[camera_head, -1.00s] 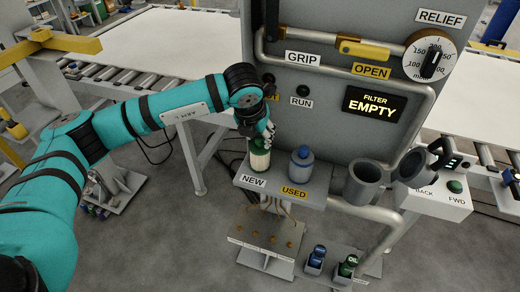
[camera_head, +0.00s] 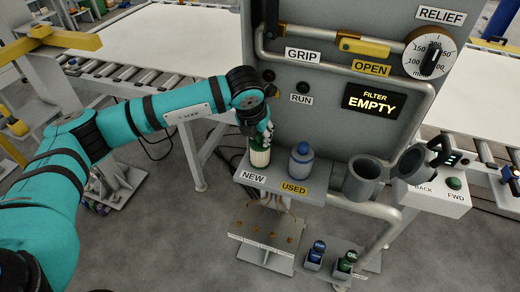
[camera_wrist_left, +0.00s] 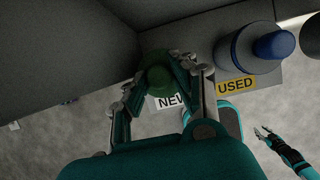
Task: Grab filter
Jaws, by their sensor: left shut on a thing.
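A filter (camera_head: 260,157) with a pale ribbed body and a green top stands at the NEW label on the grey shelf (camera_head: 284,176). My left gripper (camera_head: 260,138) reaches down over it from above and is shut on its green top. In the left wrist view the green top (camera_wrist_left: 158,77) sits between the two fingers of my left gripper (camera_wrist_left: 160,88). A blue-grey used filter (camera_head: 301,162) stands to the right at the USED label. The filter display (camera_head: 374,102) reads EMPTY.
An open grey cylindrical housing (camera_head: 364,180) is right of the shelf, with its lid (camera_head: 410,165) swung aside. The upright grey panel (camera_head: 330,130) rises directly behind the filters. Below stand a small pedal stand (camera_head: 268,240) and blue and green bottles (camera_head: 346,262).

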